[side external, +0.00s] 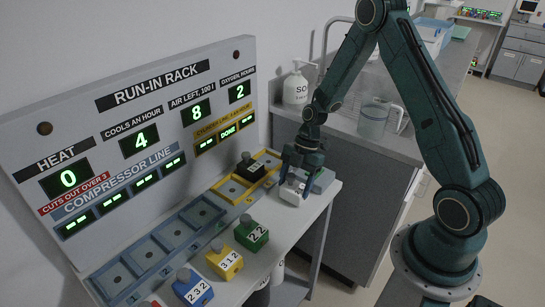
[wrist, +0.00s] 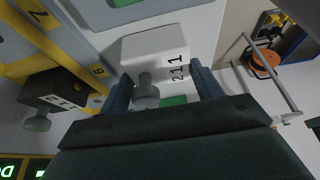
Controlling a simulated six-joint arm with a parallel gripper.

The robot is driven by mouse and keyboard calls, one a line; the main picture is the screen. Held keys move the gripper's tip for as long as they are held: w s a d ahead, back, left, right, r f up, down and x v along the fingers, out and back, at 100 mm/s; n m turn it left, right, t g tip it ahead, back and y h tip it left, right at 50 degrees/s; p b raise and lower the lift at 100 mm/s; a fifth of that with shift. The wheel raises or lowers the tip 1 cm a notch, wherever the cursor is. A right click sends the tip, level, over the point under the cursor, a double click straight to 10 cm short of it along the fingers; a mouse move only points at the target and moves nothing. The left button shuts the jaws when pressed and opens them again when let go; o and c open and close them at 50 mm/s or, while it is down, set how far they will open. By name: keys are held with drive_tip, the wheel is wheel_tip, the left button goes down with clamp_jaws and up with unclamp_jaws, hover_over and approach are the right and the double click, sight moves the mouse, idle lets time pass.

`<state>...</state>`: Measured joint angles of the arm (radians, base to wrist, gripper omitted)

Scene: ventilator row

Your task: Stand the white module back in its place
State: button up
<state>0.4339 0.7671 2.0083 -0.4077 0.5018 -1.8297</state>
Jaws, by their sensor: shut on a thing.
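The white module (side external: 292,191) is at the right end of the bench, close to its front edge. In the wrist view the white module (wrist: 158,52) shows digits on its side and a grey knob on one face. My gripper (side external: 299,168) is above it and shut on it; in the wrist view the fingers (wrist: 162,90) sit on either side of it. I cannot tell whether it touches the bench. The yellow cylinder-line tray (side external: 218,197) lies behind and left of it. A black module (side external: 250,168) stands in that tray, beside an empty-looking bay.
The blue compressor-line tray (side external: 101,283) runs along the rack's foot with empty bays. Green (side external: 251,236), yellow (side external: 224,262) and blue (side external: 193,290) modules stand along the front. A grey block (side external: 322,181) lies right of my gripper. The rack panel (side external: 110,75) rises behind.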

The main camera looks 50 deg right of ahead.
drive_tip(key=shift+f, duration=0.1)
drive_tip(key=o, duration=1.2)
drive_tip(key=v, duration=1.2)
drive_tip(key=shift+a+r, duration=0.1)
drive_tip(key=shift+r, duration=0.15)
